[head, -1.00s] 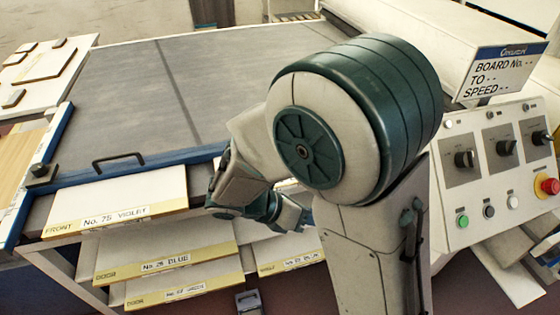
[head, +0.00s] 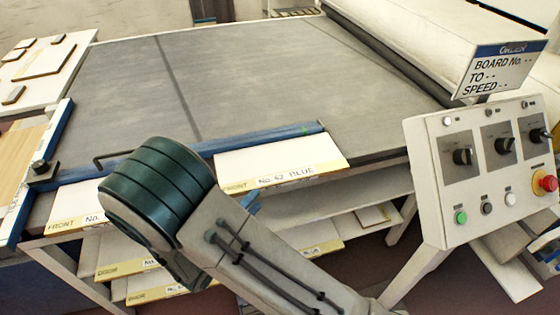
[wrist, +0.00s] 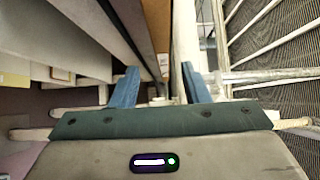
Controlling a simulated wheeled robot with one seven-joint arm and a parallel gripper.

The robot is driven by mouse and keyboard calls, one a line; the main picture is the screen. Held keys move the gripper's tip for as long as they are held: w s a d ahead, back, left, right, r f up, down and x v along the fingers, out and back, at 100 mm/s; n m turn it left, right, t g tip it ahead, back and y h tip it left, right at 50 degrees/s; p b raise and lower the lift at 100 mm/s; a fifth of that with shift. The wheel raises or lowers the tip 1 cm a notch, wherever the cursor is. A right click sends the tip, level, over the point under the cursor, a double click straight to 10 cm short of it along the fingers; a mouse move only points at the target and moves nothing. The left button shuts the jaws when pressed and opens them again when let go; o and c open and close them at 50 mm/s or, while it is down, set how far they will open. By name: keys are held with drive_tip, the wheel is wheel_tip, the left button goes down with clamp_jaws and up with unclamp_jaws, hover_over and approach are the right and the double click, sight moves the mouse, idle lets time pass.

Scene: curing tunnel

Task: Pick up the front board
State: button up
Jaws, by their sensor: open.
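Two boards with yellow front strips reading FRONT lie at the near edge of the grey table. One, labelled No. 62 BLUE (head: 283,160), shows whole near the middle in the head view. The other (head: 75,203) lies at the left, its label mostly hidden behind my arm; only "No." shows. In the wrist view my gripper (wrist: 160,88) has its two blue fingers apart, with nothing held between them. A tan edge (wrist: 158,30) lies beyond the fingers; I cannot tell which board or part it is. In the head view my arm hides most of the gripper.
A blue bar (head: 265,134) runs along the table (head: 270,80) behind the boards. Boards marked DOOR (head: 115,270) lie on lower shelves. A control panel (head: 490,170) with knobs and a red button stands at the right, under a sign (head: 500,70). The table top is clear.

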sight(263, 189)
drive_tip(key=x, duration=0.3)
drive_tip(key=p+x, duration=0.1)
drive_tip(key=x, duration=0.3)
drive_tip(key=shift+w+r, duration=0.25)
drive_tip(key=shift+w, duration=0.05)
drive_tip(key=shift+c, duration=0.3)
clamp_jaws()
